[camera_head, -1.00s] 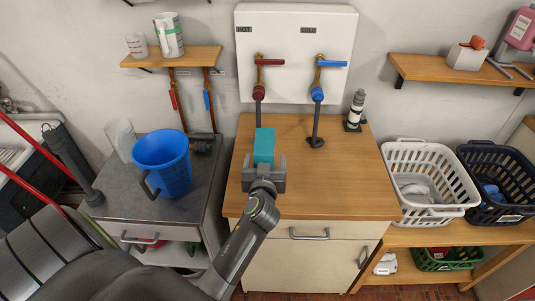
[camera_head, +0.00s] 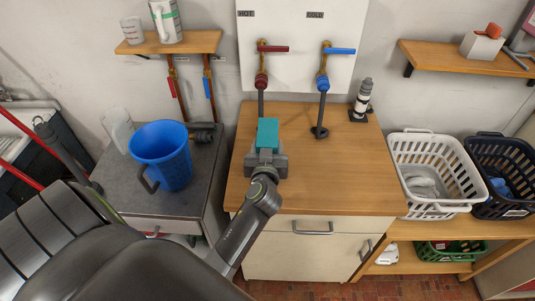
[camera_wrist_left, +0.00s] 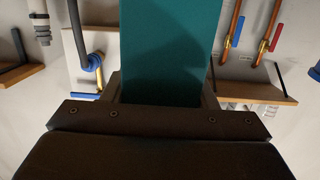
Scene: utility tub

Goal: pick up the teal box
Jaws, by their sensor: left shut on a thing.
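The teal box (camera_head: 267,133) is upright above the left part of the wooden counter in the head view. My left gripper (camera_head: 266,152) is shut on its lower part, with the fingers on either side. In the left wrist view the teal box (camera_wrist_left: 170,50) fills the upper middle, between the dark fingers. Whether its underside touches the counter is hidden by the gripper. My right gripper is in neither view.
The wooden counter (camera_head: 330,180) is clear right of the box. Hot and cold pipes with a red handle (camera_head: 272,49) and a blue handle (camera_head: 339,51) stand behind. A blue bucket (camera_head: 163,157) is left; a white basket (camera_head: 432,165) is right.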

